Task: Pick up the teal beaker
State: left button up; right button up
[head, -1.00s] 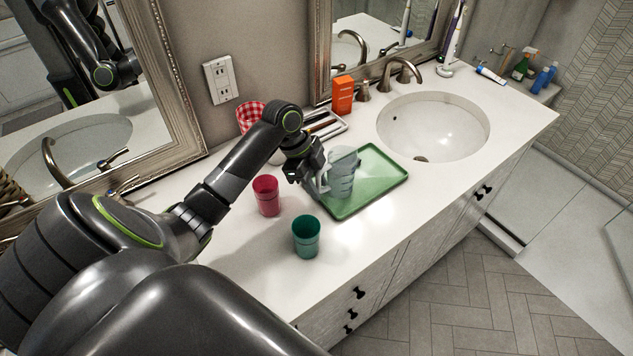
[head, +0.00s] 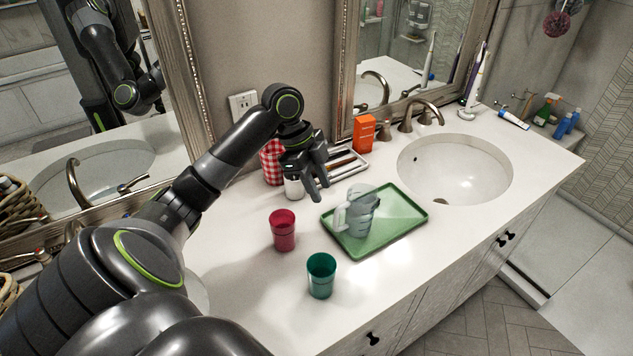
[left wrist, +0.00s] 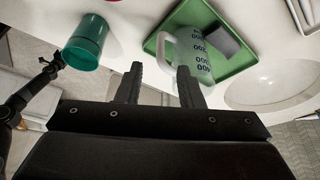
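The teal beaker (head: 321,275) stands upright on the white counter near its front edge, left of and in front of the green tray (head: 413,208). It also shows at the upper left of the left wrist view (left wrist: 84,42). My left gripper (head: 319,190) is open and empty, above the counter, behind and higher than the beaker. In the left wrist view its two fingers (left wrist: 160,85) are spread apart with nothing between them. A clear measuring jug (head: 362,212) with a handle stands on the tray. My right gripper is not in view.
A red cup (head: 283,230) stands behind and left of the beaker. A red checked cup (head: 272,162), an orange box (head: 364,133) and a small tray (head: 349,166) are along the wall. The sink (head: 455,168) is to the right. Bare counter surrounds the beaker.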

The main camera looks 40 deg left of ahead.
aim_at(322, 267)
jog(key=k+l, duration=1.2)
jog(key=l, duration=0.15)
